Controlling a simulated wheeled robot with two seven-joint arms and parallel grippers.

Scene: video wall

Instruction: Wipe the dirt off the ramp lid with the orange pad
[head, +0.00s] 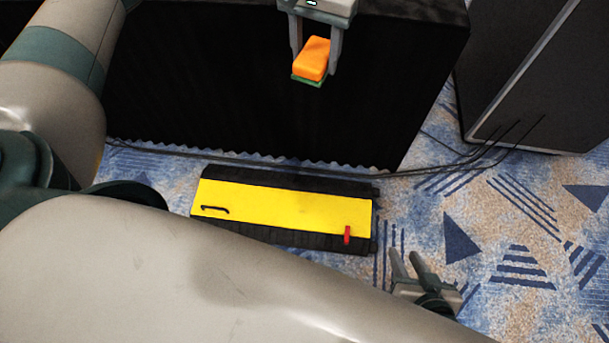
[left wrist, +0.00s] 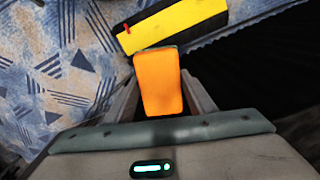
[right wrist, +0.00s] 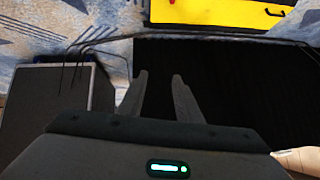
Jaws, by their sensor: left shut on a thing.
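The ramp lid (head: 280,207) is the yellow top of a black cable ramp (head: 285,238) lying flat on the carpet. It has a black handle (head: 215,209) at left and a red tab (head: 347,235) at right. I cannot make out dirt on the lid. The lid also shows in the left wrist view (left wrist: 180,22) and right wrist view (right wrist: 210,12). My left gripper (head: 315,65) is shut on the orange pad (head: 313,58), which has a green underside, held apart from the lid. My right gripper (head: 408,262) is open and empty, right of the ramp.
A large black draped block (head: 240,90) stands behind the ramp, with cables (head: 430,170) along its base. A dark cabinet (head: 540,80) stands at the right.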

